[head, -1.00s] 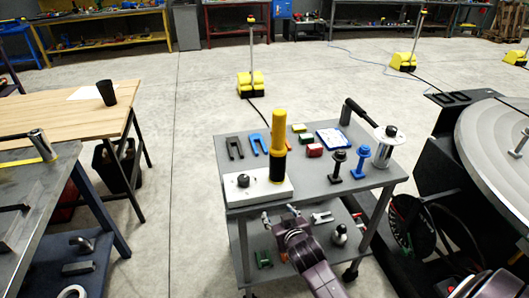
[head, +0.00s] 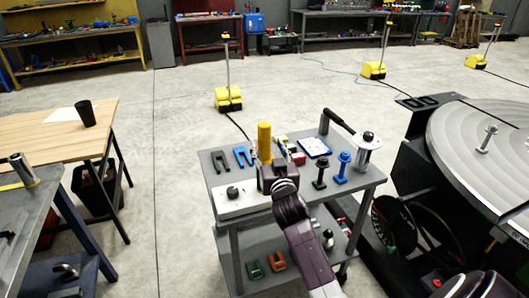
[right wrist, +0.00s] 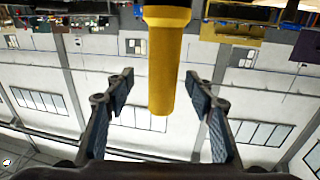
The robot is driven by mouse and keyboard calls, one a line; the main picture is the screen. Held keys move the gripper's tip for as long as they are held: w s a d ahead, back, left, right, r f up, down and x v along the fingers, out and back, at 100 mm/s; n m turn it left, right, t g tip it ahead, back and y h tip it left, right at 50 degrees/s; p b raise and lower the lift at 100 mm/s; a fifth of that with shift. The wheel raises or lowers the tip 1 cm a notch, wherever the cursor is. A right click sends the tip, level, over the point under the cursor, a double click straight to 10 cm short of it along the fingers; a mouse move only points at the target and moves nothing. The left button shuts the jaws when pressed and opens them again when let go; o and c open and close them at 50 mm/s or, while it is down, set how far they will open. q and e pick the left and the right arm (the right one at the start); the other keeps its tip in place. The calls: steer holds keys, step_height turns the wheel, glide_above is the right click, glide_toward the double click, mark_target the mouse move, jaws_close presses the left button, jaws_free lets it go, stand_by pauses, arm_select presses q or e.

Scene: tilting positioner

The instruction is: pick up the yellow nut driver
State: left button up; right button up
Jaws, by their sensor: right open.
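The yellow nut driver (head: 264,141) stands upright at the white block (head: 236,202) on the grey cart. Its yellow upper part shows in the head view, while my right gripper (head: 272,172) hides its lower part. In the right wrist view the driver (right wrist: 170,65) appears between the two fingers of my right gripper (right wrist: 160,92), with visible gaps on both sides. That gripper is open and empty. My left gripper is not in view.
The cart (head: 365,183) also carries a black fork (head: 221,161), a blue fork (head: 243,157), a black bolt (head: 320,171), a blue bolt (head: 342,167) and a metal cylinder with a black handle (head: 362,154). A large round plate (head: 490,165) stands to the right.

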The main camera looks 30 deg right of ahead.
mark_target(265, 144)
steer(key=x, duration=0.1)
steer(key=p+x, duration=0.1)
steer(key=x, duration=0.1)
steer(key=shift+w+a+r, duration=0.1)
steer(key=shift+a+r, duration=0.1)
steer(key=shift+a, duration=0.1)
steer(key=shift+w+d+f, duration=0.15)
steer(key=shift+w+d, duration=0.05)
steer(key=shift+w, duration=0.1)
steer(key=shift+s, duration=0.1)
steer(key=shift+c, duration=1.1)
jaws_close()
